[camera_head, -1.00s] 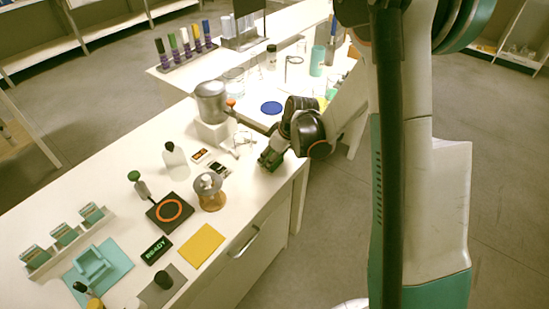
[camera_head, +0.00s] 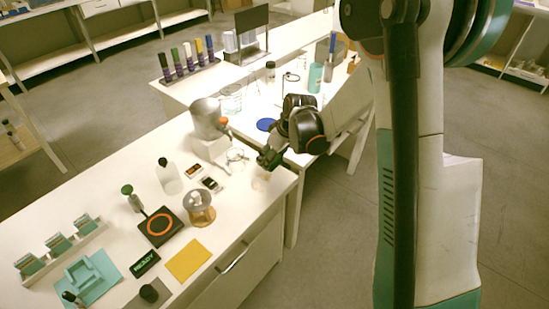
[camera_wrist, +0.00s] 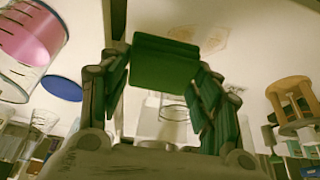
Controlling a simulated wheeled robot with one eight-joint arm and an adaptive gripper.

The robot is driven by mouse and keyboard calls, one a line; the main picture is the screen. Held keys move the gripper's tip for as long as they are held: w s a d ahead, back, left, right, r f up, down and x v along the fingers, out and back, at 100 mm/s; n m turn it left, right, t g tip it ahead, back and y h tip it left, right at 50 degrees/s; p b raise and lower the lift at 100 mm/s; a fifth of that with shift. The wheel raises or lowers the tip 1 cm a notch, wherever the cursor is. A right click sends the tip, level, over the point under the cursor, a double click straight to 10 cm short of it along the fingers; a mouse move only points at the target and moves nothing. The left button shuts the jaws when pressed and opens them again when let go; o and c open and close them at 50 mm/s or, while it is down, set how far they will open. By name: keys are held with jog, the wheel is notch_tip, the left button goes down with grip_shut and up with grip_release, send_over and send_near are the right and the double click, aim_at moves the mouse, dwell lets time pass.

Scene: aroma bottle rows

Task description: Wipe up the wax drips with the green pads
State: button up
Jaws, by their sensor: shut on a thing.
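My gripper (camera_head: 268,159) is shut on a green pad, over the right end of the near table. In the wrist view the pad (camera_wrist: 165,62) is held flat between the fingers of my gripper (camera_wrist: 160,75). Faint tan wax drips (camera_wrist: 200,38) lie on the white tabletop just beyond the pad; a pale patch of them (camera_head: 261,180) shows below the gripper in the head view. I see a gap between pad and drips, but cannot tell its height. Several green pads stand in a white rack (camera_head: 72,245) at the far left.
A grey metal pot (camera_head: 207,118) on a white stand and wire glassware (camera_head: 237,156) are left of the gripper. A black hotplate (camera_head: 160,227), amber vessel (camera_head: 199,208), white bottle (camera_head: 168,176) and yellow sheet (camera_head: 188,259) stand nearer. A blue disc (camera_head: 266,125) lies behind.

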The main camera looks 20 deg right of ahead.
jog(key=shift+r+p, duration=0.7)
jog(key=shift+r, duration=0.7)
jog(key=shift+d, duration=0.1)
